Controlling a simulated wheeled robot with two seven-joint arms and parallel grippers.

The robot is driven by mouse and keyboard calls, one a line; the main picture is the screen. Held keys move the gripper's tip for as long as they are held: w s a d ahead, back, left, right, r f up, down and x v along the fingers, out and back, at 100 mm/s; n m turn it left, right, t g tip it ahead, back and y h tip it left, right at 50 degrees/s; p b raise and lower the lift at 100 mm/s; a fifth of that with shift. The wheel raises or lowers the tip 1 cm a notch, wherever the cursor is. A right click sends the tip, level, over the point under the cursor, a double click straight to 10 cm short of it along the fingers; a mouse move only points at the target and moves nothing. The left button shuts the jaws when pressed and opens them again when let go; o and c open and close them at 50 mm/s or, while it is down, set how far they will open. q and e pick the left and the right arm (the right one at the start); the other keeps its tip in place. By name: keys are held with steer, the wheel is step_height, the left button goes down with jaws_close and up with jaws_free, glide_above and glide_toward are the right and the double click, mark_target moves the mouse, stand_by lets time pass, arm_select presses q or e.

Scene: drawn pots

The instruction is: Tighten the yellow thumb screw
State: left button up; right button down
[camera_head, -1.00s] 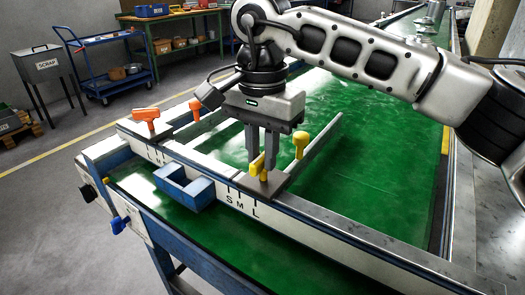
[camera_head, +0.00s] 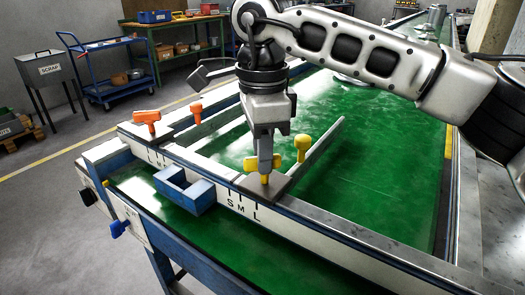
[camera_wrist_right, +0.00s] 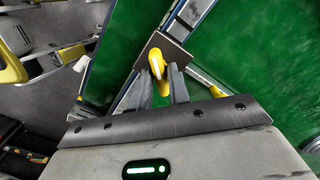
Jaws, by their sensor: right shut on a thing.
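The yellow thumb screw (camera_head: 275,160) stands upright on a brown-grey plate (camera_head: 281,185) on the near rail, beside the S M L marks. My right gripper (camera_head: 265,163) points down from above, its jaws shut on the screw's wing. In the head view the fingers line up one behind the other and hide part of the wing. In the right wrist view the screw (camera_wrist_right: 157,65) shows between the fingertips of the gripper (camera_wrist_right: 161,77). My left gripper is not in view.
A yellow knob (camera_head: 302,143) stands close right of the gripper, by a grey guide bar (camera_head: 325,140) over the green belt (camera_head: 370,150).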

steer(key=shift+r+m, duration=0.15)
steer(key=shift+m, duration=0.15)
steer(key=c, duration=1.4)
jaws_free()
steer(key=shift+c, duration=0.2)
step_height(320, 180, up, 16)
steer(key=p, duration=0.2)
